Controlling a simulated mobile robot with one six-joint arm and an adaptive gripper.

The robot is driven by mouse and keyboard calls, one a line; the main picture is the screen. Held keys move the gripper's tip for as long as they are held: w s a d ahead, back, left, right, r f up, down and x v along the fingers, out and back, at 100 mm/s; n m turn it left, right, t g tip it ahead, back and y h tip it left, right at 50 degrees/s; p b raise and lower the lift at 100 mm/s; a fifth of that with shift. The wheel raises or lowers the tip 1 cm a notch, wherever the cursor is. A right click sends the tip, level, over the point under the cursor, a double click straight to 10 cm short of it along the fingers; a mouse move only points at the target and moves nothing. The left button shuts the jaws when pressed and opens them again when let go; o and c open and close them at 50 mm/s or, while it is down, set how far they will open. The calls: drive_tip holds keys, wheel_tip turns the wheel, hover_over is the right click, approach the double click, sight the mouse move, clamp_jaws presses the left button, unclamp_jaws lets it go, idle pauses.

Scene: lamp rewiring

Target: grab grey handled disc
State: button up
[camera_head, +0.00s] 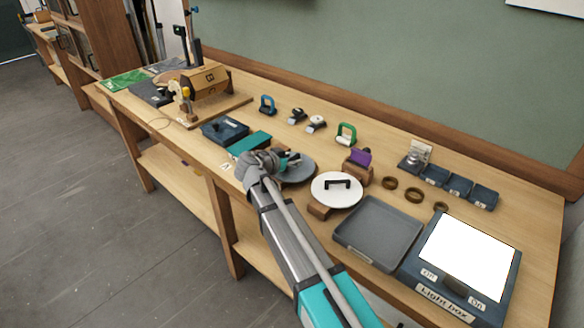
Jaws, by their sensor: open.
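My arm reaches in from the bottom of the view. My gripper (290,160) is open at the grey disc, over its left part. The wrist and fingers cover that part of the disc, and its handle cannot be made out clearly. I cannot tell whether the fingers touch the disc or whether the handle lies between them.
A grey tray (378,232) and a light box (462,262) stand to the right. A teal block (250,143) and a dark blue box (225,130) are left of my gripper. Behind are a purple item in a wooden holder (357,160) and a green-handled clamp (346,134).

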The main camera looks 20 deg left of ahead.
sight(291, 159)
clamp_jaws()
idle(0.4)
drive_tip(key=shift+r, duration=0.15)
wheel_tip(291, 159, up, 3)
drive_tip(key=p, duration=0.3)
drive_tip(key=s+d+r+p, duration=0.1)
drive_tip(key=s+r+p, duration=0.8)
drive_tip(key=s, duration=0.5)
drive_tip(key=shift+d+r+p, duration=0.25)
drive_tip(key=shift+r+p, duration=0.1)
drive_tip(key=shift+p, duration=0.2)
